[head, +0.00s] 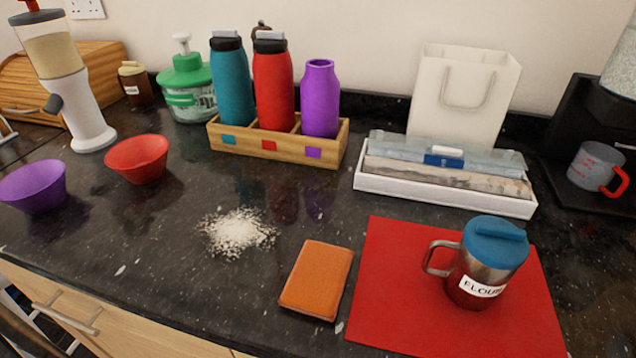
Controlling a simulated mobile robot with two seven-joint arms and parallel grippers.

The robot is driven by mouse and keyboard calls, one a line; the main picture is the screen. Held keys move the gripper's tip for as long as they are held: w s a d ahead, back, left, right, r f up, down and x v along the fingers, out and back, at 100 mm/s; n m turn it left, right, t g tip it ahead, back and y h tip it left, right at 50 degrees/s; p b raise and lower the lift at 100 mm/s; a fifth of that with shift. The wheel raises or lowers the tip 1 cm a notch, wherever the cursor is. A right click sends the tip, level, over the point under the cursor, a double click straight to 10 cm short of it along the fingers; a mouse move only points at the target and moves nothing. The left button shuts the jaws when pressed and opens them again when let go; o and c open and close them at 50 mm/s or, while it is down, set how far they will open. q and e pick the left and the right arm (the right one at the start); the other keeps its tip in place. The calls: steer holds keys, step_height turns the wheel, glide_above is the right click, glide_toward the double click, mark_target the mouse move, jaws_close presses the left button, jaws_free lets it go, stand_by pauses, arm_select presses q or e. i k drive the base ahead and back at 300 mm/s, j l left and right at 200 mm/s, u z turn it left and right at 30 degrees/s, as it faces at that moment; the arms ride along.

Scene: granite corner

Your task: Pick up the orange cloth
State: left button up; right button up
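The orange cloth (317,278) lies flat on the dark granite counter in the head view, folded into a rectangle. It sits just left of a red mat (395,310), with a narrow strip of counter between them. A pile of white powder or grains (237,233) is spread on the counter behind and left of the cloth. Nothing covers the cloth. Neither of my grippers shows in the head view.
A steel mug labelled flour with a blue lid (486,262) stands on the mat. Red (138,158) and purple (35,187) bowls stand left. Behind are a wooden bottle holder (225,140) and a white tray (450,198). Counter in front of the powder is clear.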

mark_target(315, 286)
steer(key=j+z, duration=0.15)
steer(key=z, duration=0.25)
steer(key=k+j+z, duration=0.1)
steer(key=z, duration=0.25)
steer(key=k+j+z, duration=0.1)
steer(key=z, duration=0.3)
steer(key=k+j+z, duration=0.1)
steer(key=z, duration=0.3)
